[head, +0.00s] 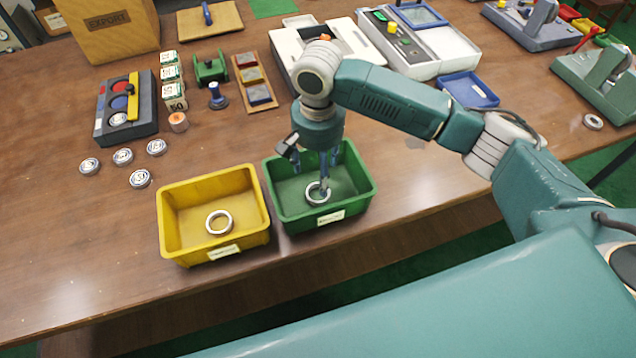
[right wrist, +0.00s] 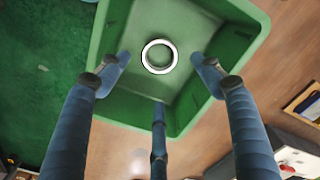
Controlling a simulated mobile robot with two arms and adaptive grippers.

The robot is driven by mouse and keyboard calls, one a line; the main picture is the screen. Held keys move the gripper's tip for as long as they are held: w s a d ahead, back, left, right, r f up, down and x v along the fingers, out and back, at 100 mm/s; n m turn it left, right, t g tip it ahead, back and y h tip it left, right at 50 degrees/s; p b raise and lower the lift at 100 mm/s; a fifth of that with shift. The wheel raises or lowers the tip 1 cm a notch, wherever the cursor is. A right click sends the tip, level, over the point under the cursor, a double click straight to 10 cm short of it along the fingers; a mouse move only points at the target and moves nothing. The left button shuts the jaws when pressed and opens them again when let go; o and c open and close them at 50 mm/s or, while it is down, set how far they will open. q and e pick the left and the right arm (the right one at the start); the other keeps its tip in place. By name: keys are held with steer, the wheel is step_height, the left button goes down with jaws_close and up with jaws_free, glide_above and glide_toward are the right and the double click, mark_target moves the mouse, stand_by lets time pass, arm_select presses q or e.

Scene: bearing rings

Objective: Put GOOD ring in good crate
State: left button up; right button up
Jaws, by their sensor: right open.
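A metal ring (head: 317,193) lies on the floor of the green crate (head: 361,203); the right wrist view also shows this ring (right wrist: 159,56). My right gripper (head: 325,172) is over the green crate, its blue fingers reaching down into it. In the right wrist view the three fingers are spread apart around the ring, with nothing between them. A second metal ring (head: 219,222) lies in the yellow crate (head: 170,220) to the left. Both crates have white front labels too small to read. My left gripper does not show.
Another ring (head: 593,122) lies at the table's far right, by a grey-green device (head: 600,85). A blue tray (head: 470,90) stands behind my right arm. Wood right of the green crate is clear.

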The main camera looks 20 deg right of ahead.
steer(key=shift+r, duration=2.2)
